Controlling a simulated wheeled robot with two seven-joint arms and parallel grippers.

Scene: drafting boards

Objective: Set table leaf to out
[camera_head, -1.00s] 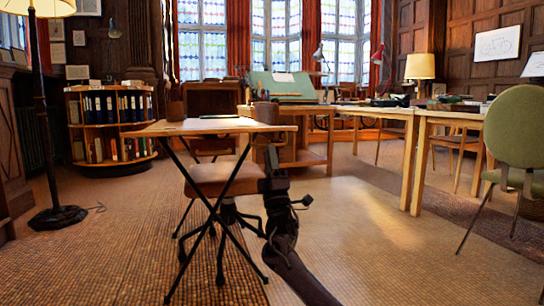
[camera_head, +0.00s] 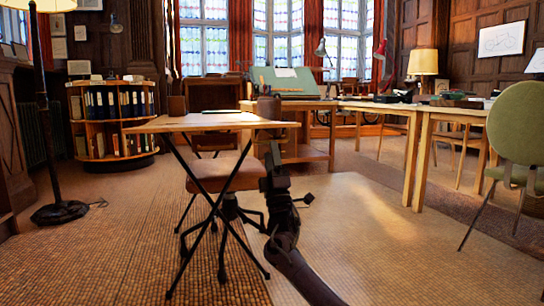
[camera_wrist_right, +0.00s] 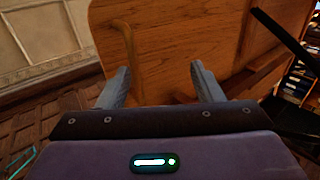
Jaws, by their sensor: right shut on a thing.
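The small folding table (camera_head: 190,124) stands ahead of me on crossed dark legs, with a light wooden top. A wooden panel with a curved strip on its face fills the middle of the right wrist view (camera_wrist_right: 190,38); I take it for the table leaf, though its position is unclear. My right gripper (camera_head: 272,150) is just under the table's right end. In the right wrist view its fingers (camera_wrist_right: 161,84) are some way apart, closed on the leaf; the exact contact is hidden. My left gripper is out of view.
A padded stool (camera_head: 225,176) is under the table. Desks (camera_head: 430,112) and a green chair (camera_head: 515,130) are right.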

